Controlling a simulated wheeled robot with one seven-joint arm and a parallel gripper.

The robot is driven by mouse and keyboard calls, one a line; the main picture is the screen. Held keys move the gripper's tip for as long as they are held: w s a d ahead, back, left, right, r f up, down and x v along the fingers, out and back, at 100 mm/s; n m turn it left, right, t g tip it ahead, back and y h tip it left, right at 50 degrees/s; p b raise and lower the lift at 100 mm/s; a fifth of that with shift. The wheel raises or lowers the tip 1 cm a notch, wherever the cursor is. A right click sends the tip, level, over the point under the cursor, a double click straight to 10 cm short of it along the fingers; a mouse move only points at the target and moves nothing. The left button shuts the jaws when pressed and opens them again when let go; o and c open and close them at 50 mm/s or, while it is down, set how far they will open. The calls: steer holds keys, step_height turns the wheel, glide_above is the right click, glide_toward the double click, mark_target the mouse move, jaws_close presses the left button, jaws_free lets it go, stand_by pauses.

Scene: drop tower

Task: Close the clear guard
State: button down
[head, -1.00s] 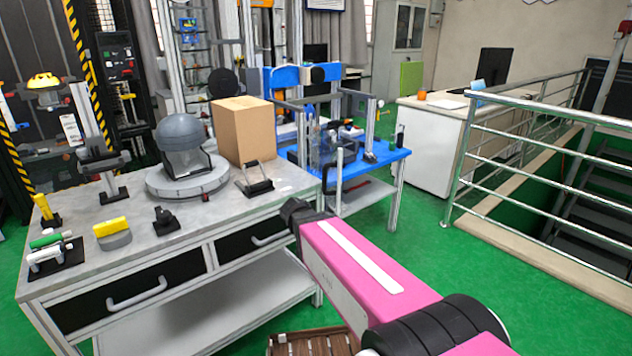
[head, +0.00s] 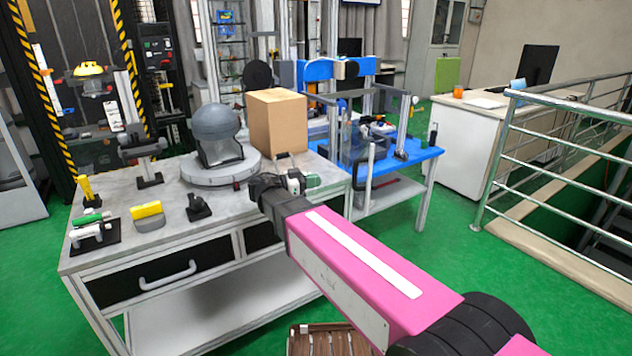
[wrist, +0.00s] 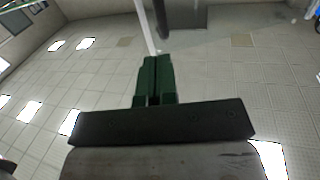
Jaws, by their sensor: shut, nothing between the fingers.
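On the blue table (head: 425,153) in the head view stands a machine with a blue crossbeam (head: 318,69). A see-through panel (head: 352,147), which looks like the clear guard, stands near its front left. A pale upright bar (head: 371,165) stands beside the panel. I cannot tell exactly how far the guard is open. My gripper (head: 308,180) is left of the bar, in front of the cardboard box. In the wrist view, its green fingers (wrist: 154,75) are together and empty, pointing up the picture. A thin white bar (wrist: 146,28) shows just beyond them.
The grey workbench (head: 165,215) holds a grey dome on a round base (head: 217,135), a cardboard box (head: 277,122) and several small tools. A metal railing (head: 500,160) and a stairwell are at the right. Green floor lies open between railing and tables.

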steer(key=x, duration=1.1)
steer(key=shift+d+f, duration=0.1)
steer(key=shift+w, duration=0.1)
